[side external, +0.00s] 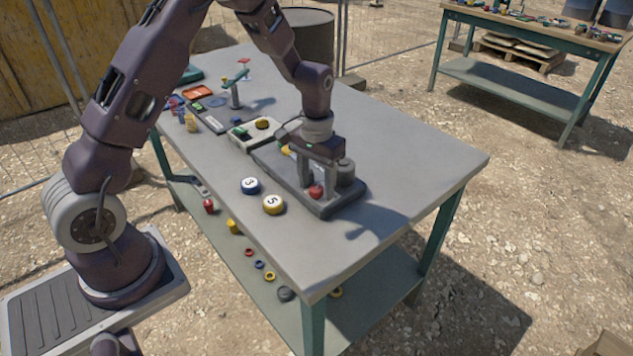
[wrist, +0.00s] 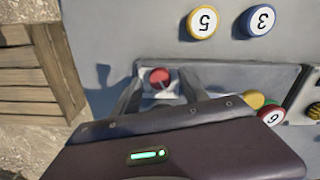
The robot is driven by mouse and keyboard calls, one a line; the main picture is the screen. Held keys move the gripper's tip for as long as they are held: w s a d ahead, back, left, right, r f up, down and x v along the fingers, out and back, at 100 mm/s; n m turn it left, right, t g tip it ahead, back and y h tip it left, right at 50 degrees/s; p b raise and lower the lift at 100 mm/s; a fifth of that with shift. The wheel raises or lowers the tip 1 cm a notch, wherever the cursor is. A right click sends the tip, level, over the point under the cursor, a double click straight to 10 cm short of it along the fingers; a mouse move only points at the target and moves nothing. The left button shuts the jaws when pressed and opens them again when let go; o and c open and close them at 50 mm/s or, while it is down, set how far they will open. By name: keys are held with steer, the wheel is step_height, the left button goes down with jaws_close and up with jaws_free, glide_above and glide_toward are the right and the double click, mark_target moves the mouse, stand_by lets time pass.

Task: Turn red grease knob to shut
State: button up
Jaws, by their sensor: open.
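The red knob (side external: 316,191) sits on the near end of a dark grey base plate (side external: 290,180) on the table. In the wrist view the red knob (wrist: 160,77) shows between the fingertips, on a light patch of the plate. My gripper (wrist: 160,88) is open, with one finger on each side of the knob. In the side view my gripper (side external: 314,182) points down over the plate end. I cannot tell whether the fingers touch the knob. The knob's lower part and any shut mark are hidden or too small to read.
A grey cylinder (side external: 346,172) stands on the plate close to my gripper. A yellow-rimmed disc marked 5 (side external: 273,205) and a blue one marked 3 (side external: 250,186) lie on the table to the left. The table's right side (side external: 420,160) is clear.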

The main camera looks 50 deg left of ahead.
mark_target(316, 188)
step_height(316, 188, up, 7)
steer(key=shift+r, duration=0.1)
stand_by(0.3)
steer(key=s+d+r+m+t, duration=0.1)
steer(key=s+d+r+t, duration=0.3)
steer(key=s+r, duration=0.9)
steer(key=s+d+r+m, duration=0.1)
steer(key=s, duration=0.5)
steer(key=s+d+r+t, duration=0.1)
steer(key=s, duration=0.5)
steer(key=shift+s+d+r+m+t, duration=0.2)
steer(key=shift+d+r+m+t, duration=0.1)
steer(key=shift+d+m, duration=0.1)
